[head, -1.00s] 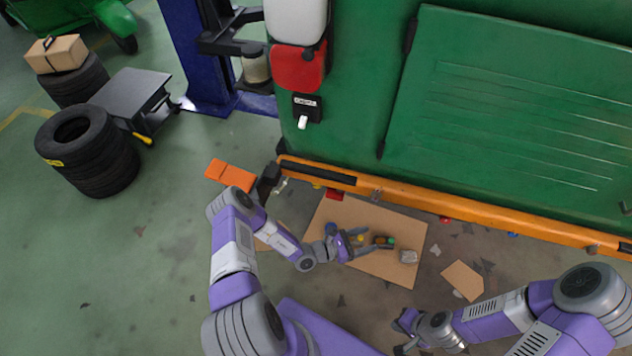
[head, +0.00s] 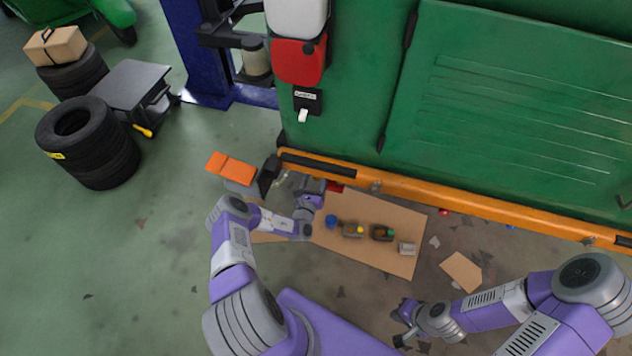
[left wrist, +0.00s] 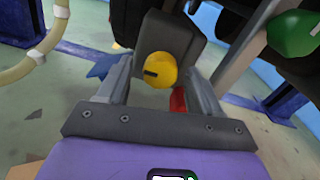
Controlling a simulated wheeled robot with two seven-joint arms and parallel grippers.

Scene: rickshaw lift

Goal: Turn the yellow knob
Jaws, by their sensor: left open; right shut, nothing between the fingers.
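The yellow knob (left wrist: 160,70) shows in the left wrist view, round with a dark slot mark, on the face of a dark grey block (left wrist: 172,38). It appears between the two spread fingers of my left gripper, with no clear contact. In the head view my left gripper (head: 312,184) is at the lower edge of the green vehicle, by the orange bar, and the knob cannot be made out there. My right gripper (head: 400,338) is shut and empty above the floor at the lower right, well away from the vehicle.
The orange bar (head: 450,207) runs along the bottom of the green vehicle (head: 350,90). A cardboard sheet (head: 388,262) with bottles lies below. A green rounded part (left wrist: 294,33) and a red part (left wrist: 178,101) are near the left gripper. Tires (head: 88,150) stand left.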

